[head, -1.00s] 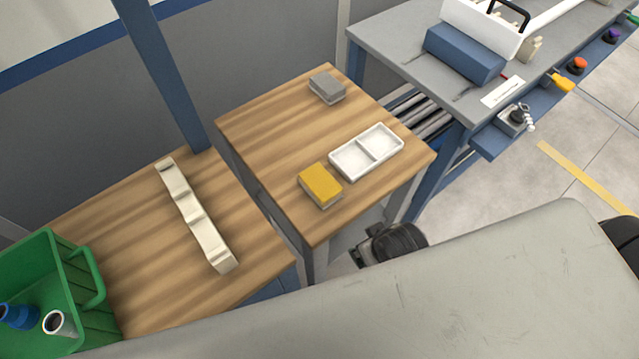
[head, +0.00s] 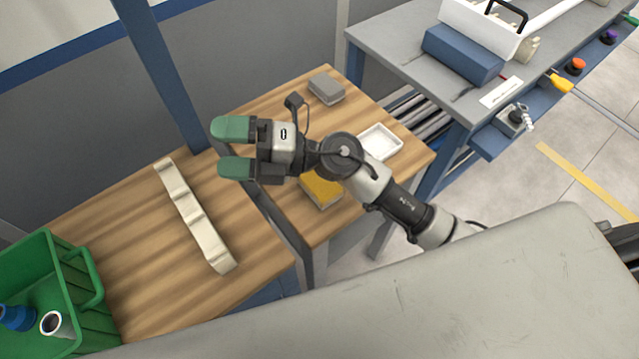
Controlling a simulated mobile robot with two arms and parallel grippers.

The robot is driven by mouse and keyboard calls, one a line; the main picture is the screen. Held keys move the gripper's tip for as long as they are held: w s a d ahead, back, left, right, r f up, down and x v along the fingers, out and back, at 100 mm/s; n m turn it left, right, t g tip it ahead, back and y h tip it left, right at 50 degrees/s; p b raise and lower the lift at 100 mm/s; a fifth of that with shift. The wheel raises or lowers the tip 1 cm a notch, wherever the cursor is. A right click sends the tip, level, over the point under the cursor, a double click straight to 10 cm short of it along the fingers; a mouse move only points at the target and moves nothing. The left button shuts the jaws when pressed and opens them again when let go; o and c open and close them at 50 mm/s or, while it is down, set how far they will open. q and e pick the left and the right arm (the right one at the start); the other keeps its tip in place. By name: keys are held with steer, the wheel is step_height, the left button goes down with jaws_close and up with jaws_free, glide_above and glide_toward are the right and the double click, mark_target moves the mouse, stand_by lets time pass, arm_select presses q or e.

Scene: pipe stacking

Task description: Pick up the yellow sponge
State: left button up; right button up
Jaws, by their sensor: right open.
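The yellow sponge (head: 322,192) lies on the small wooden table (head: 240,105) near its front edge, partly hidden behind my right arm. My right gripper (head: 228,149) has two green fingertips that are spread apart with nothing between them. It is held above the table's left side, to the left of the sponge, and points left. My left gripper is not in view.
A white two-part tray (head: 382,141) is partly covered by my arm. A grey block (head: 326,88) lies at the back. A cream rack (head: 193,215) lies on the lower wooden table (head: 130,260) beside a green crate (head: 85,300) holding pipes. A grey workbench (head: 385,40) stands right.

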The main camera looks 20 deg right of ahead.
step_height(320, 180, down, 4)
steer(key=s+a+r+n+g+h, duration=0.1)
steer(key=n+g+h, duration=0.2)
steer(key=n+g, duration=0.1)
steer(key=n+g+h, duration=0.1)
steer(key=n+h, duration=0.1)
steer(key=h, duration=1.5)
glide_above(320, 182)
step_height(320, 182, down, 10)
steer(key=shift+w+a+f, duration=0.1)
steer(key=shift+a, duration=0.05)
step_height(320, 182, down, 5)
steer(key=shift+r, duration=0.15)
step_height(320, 182, down, 5)
steer(key=shift+r+p, duration=0.1)
steer(key=shift+p, duration=0.85)
steer(key=shift+f, duration=0.5)
steer(key=c, duration=1)
